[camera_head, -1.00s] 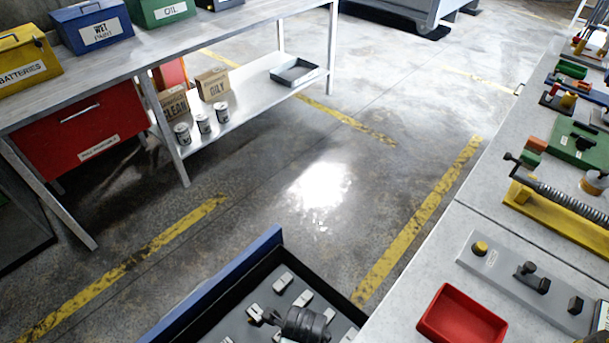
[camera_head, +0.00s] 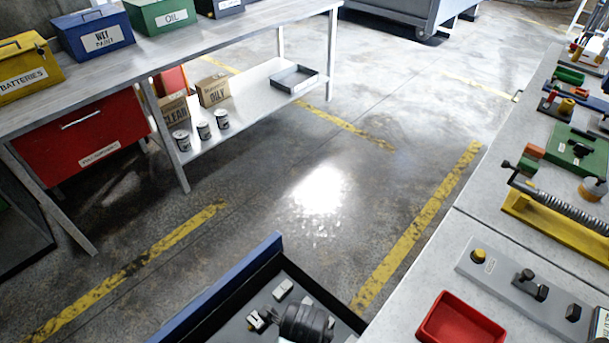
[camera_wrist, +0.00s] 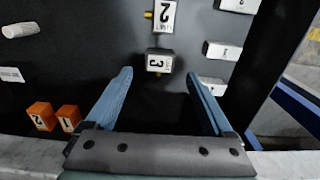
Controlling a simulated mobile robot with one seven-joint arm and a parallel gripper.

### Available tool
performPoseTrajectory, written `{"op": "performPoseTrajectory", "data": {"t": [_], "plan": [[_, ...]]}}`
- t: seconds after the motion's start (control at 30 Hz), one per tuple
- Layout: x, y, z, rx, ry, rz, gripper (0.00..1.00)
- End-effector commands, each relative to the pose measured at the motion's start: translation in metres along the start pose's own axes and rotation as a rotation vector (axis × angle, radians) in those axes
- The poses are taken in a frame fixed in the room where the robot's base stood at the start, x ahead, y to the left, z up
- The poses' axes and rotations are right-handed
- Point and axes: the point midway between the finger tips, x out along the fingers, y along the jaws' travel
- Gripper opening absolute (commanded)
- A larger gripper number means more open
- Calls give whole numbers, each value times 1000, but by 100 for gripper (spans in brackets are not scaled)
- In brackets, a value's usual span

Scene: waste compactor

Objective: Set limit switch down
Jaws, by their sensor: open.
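My gripper (camera_wrist: 160,88) is open, its two blue fingers spread apart in the wrist view. A small grey-and-black block marked 3 (camera_wrist: 159,61) sits just beyond the gap between the fingertips, on the dark drawer floor. A white block marked 2 (camera_wrist: 163,16), with small lettering that seems to read LIMIT, lies past it and has a yellow-orange tip at its side. Which block is the task's limit switch I cannot tell for sure. Nothing shows held between the fingers. In the head view the dark wrist (camera_head: 305,322) hangs over the open drawer (camera_head: 272,243) and hides part of its inside.
White blocks (camera_wrist: 222,51) lie to the right and two orange blocks (camera_wrist: 40,116) to the left. A white cylinder (camera_wrist: 20,30) is at far left. The drawer's blue edge is close by. A red tray (camera_head: 462,318) stands on the grey bench at right.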

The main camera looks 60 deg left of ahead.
Motion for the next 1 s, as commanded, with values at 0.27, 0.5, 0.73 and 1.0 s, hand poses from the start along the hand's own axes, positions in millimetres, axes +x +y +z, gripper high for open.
{"op": "performPoseTrajectory", "data": {"t": [0.27, 0.5, 0.73, 1.0], "plan": [[-54, -1, 0, 1, -1, -2, 87], [-68, 0, 0, 0, 0, 0, 87], [-70, -4, 0, -6, -4, -13, 87], [-175, -139, -19, -266, -38, -518, 87]]}}
